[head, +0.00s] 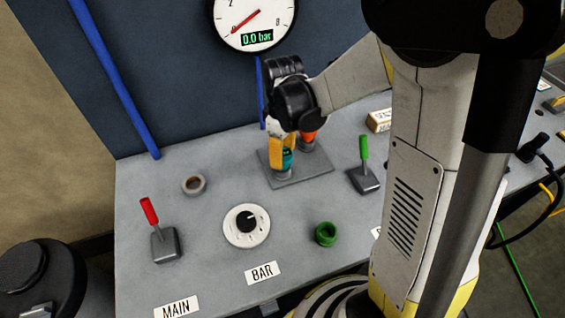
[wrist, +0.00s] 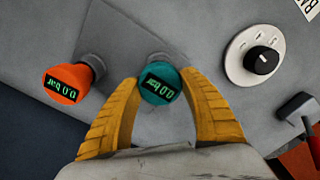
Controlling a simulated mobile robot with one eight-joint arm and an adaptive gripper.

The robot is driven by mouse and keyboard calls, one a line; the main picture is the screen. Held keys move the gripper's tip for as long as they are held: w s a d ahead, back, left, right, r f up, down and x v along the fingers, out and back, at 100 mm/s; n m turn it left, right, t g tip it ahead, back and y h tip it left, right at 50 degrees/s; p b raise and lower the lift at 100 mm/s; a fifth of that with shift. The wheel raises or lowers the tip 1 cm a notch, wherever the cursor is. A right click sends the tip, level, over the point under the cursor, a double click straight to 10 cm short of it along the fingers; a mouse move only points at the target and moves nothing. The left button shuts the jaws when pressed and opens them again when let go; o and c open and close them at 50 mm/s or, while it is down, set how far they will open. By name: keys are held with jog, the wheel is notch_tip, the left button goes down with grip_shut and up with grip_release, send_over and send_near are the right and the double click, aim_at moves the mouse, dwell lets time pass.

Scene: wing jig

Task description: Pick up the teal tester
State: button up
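The teal tester (wrist: 160,85) has a round head with a green 0.0 bar display. It stands upright on a grey stand plate, and in the head view its teal part (head: 288,159) shows just below my gripper (head: 282,150). In the wrist view my gripper (wrist: 158,78) has its two yellow fingers on either side of the teal head, very near it. The fingers look open, with a thin gap at the left side; contact lower down is hidden. An orange tester (wrist: 64,84) stands beside it, partly behind my gripper in the head view (head: 308,138).
The grey stand plate (head: 303,178) lies on the bench (head: 205,235). Around it are a green-handled lever (head: 364,165), a round dial (head: 246,225), a green ring (head: 325,234), a small grey-brown ring (head: 194,184) and a red-handled lever (head: 157,230). A gauge (head: 253,20) hangs behind.

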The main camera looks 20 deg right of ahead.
jog(key=shift+r, duration=0.15)
jog(key=shift+r, duration=0.3)
jog(key=r, duration=0.1)
jog(key=r+p, duration=0.2)
jog(key=r, duration=0.1)
jog(key=shift+s+d, duration=0.1)
jog(key=shift+d, duration=0.15)
jog(key=s+d+r+p, duration=0.4)
jog(key=d+r, duration=0.5)
jog(key=d, duration=0.1)
jog(key=shift+d+p, duration=0.15)
jog(key=shift+p, duration=0.2)
jog(key=shift+s, duration=0.1)
